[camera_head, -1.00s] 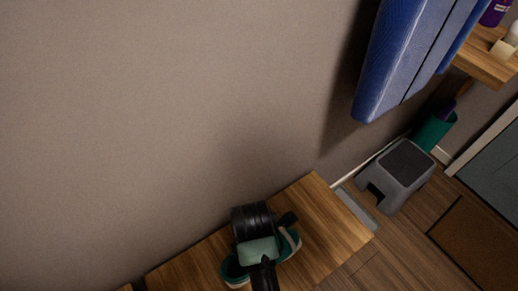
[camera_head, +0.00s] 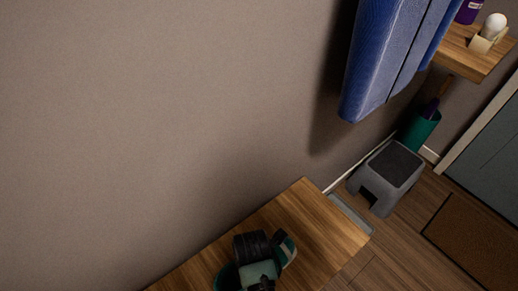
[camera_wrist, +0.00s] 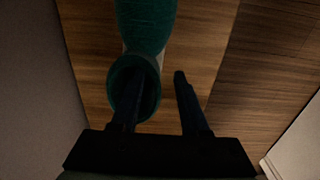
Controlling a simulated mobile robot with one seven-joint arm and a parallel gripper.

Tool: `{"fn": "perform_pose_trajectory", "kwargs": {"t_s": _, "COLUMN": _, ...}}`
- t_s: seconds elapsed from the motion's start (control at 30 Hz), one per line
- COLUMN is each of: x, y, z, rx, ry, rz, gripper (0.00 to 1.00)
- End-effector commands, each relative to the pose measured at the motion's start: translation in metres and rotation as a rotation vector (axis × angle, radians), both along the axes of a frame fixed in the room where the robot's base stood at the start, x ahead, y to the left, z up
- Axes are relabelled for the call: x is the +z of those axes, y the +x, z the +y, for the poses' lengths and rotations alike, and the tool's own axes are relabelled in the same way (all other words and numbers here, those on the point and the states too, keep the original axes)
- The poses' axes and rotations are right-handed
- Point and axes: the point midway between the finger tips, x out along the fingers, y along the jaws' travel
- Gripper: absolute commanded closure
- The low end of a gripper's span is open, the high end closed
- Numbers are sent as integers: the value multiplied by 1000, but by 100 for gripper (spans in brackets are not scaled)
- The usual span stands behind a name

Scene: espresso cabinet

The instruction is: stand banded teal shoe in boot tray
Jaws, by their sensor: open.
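The teal shoe (camera_head: 288,252) lies on the wooden bench (camera_head: 322,228), partly hidden under my wrist in the head view. In the wrist view the shoe (camera_wrist: 146,25) points away from me, its round opening toward me. My gripper (camera_wrist: 162,85) is open. Its left finger reaches into or over the shoe's opening and its right finger is outside, to the right of the shoe, with bench wood showing between. I cannot tell whether the fingers touch the shoe. A flat grey piece (camera_head: 350,213) on the floor past the bench end may be the boot tray; most of it is hidden.
A grey step stool (camera_head: 388,175) stands on the floor beyond the bench, with a teal bin (camera_head: 421,130) behind it. A blue garment (camera_head: 385,60) hangs on the wall above. A wooden shelf (camera_head: 470,55) is at upper right. The bench's right end is clear.

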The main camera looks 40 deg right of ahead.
Motion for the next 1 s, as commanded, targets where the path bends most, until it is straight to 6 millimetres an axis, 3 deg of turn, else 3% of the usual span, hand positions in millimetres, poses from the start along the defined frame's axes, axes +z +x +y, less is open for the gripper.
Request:
{"fn": "perform_pose_trajectory", "kwargs": {"t_s": 0.2, "x": -37, "y": -1, "z": 3, "rx": -1, "ry": 1, "rz": 2, "gripper": 55}}
{"fn": "perform_pose_trajectory", "kwargs": {"t_s": 0.47, "x": -39, "y": -1, "z": 3, "rx": 0, "ry": 0, "rz": 0, "gripper": 55}}
{"fn": "perform_pose_trajectory", "kwargs": {"t_s": 0.73, "x": -39, "y": -1, "z": 3, "rx": 0, "ry": 0, "rz": 0, "gripper": 100}}
{"fn": "perform_pose_trajectory", "kwargs": {"t_s": 1.0, "x": -39, "y": -1, "z": 3, "rx": -1, "ry": 0, "rz": 0, "gripper": 100}}
